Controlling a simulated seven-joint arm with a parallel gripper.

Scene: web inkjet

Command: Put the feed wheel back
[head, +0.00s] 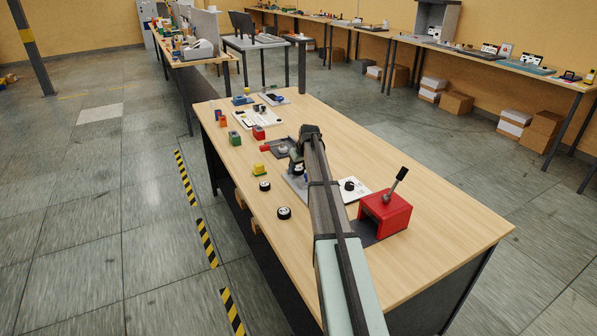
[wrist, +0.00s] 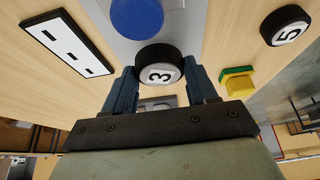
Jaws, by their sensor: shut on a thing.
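My gripper (wrist: 160,82) is shut on a black wheel with a white face marked 3 (wrist: 158,58), with one finger on each side of it. In the head view my gripper (head: 298,168) is over the grey plate (head: 295,188) in the middle of the table, and my arm hides much of that area. In the wrist view a round blue part (wrist: 137,14) lies on or above the grey plate, close past the held wheel. I cannot tell whether the held wheel touches the plate. Another wheel, marked 5 (wrist: 286,26), lies apart on the wood.
Two black wheels (head: 264,186) (head: 284,213) lie near the table's left edge. A yellow-green block (head: 259,170) is close by. A red box with a lever (head: 385,212) stands right of my arm. A black-framed white panel (wrist: 68,43) lies beside the plate. The right-hand tabletop (head: 440,225) is clear.

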